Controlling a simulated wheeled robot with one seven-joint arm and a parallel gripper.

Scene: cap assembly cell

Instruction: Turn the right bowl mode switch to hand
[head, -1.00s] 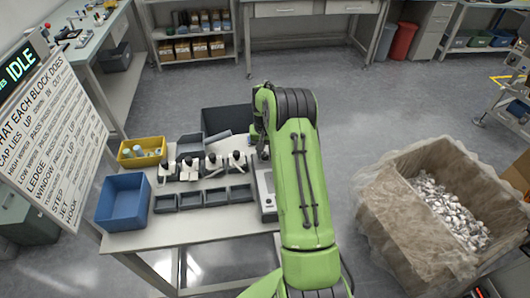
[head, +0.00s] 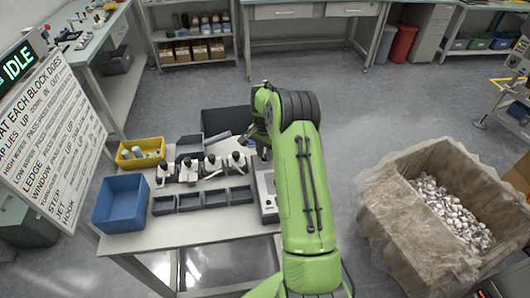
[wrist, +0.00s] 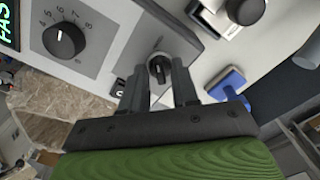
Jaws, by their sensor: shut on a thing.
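A small black knob (wrist: 160,70), the mode switch, stands on a light grey panel in the wrist view. My gripper (wrist: 158,77) is shut on it, with one dark finger on each side. A pale mark shows on the knob's face; its position labels cannot be read, nor can I tell from a label which bowl it serves. In the head view the control box (head: 266,196) sits at the table's right end, partly behind my green arm.
A larger numbered dial (wrist: 64,40) is beside the switch on the panel. A blue part (wrist: 227,83) lies close to the right finger. In the head view, a blue bin (head: 121,204), a yellow bin (head: 140,153) and small grey trays (head: 190,201) occupy the table.

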